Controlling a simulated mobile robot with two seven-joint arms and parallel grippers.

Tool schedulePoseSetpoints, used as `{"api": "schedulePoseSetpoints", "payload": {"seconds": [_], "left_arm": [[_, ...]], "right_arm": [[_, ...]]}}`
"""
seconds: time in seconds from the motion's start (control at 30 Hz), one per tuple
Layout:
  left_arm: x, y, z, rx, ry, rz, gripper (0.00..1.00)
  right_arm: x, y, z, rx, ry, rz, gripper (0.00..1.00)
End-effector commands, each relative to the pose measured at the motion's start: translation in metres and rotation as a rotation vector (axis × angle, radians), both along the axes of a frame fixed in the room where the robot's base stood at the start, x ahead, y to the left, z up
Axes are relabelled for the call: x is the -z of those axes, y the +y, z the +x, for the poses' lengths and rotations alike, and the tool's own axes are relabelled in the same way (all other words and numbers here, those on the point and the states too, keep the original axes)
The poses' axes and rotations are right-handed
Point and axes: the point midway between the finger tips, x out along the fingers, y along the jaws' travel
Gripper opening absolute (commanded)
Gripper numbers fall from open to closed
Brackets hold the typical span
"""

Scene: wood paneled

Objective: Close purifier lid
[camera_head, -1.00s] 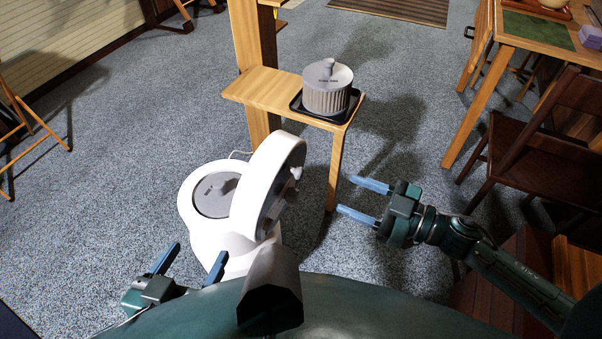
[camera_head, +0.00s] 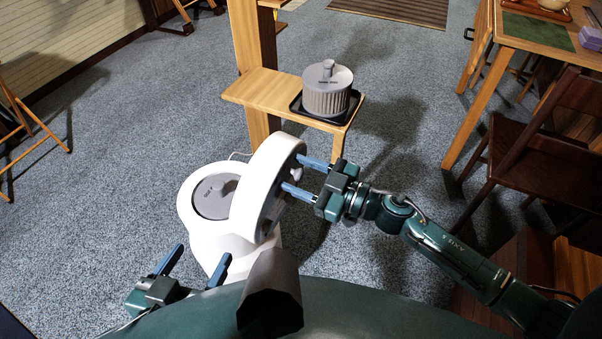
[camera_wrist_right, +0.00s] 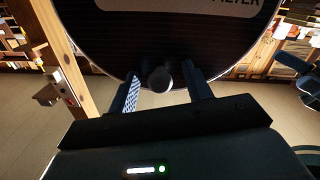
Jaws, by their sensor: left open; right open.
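The white purifier (camera_head: 224,241) stands on the carpet in front of me. Its round lid (camera_head: 272,182) is swung open to the right and stands steeply tilted, its inner side facing right. My right gripper (camera_head: 294,174) is open at the lid's inner side, its fingertips close to the lid; I cannot tell whether they touch it. In the right wrist view, a dark round knob (camera_wrist_right: 159,78) on the lid's inner face sits between the two open fingers. My left gripper (camera_head: 198,256) is open and empty, low in front of the purifier.
A small wooden shelf (camera_head: 245,92) behind the purifier bears a black tray with a ribbed grey canister (camera_head: 327,92). A wooden table and a dark chair (camera_head: 540,150) stand at the right. Carpet is free at the left.

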Motion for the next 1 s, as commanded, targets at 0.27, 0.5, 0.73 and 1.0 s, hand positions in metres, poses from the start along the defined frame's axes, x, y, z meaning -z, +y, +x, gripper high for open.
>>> {"api": "schedulePoseSetpoints", "payload": {"seconds": [0.27,0.5,0.73,1.0], "left_arm": [[-0.0025,0.0004,-0.0002,-0.004,-0.003,-0.003,0.71],[-0.0028,0.0009,-0.0010,-0.007,-0.002,-0.005,0.71],[-0.0025,0.0012,-0.0010,-0.008,-0.002,-0.005,0.71],[-0.0060,0.0014,-0.0014,-0.008,0.003,-0.007,0.71]], "right_arm": [[-0.0001,-0.0002,-0.0002,0.000,-0.001,0.001,0.31],[-0.0001,-0.0003,-0.0002,0.000,-0.001,0.001,0.11],[-0.0001,-0.0003,-0.0003,0.000,-0.001,0.001,0.00],[-0.0029,-0.0013,-0.0002,0.000,0.002,-0.006,0.00]]}}
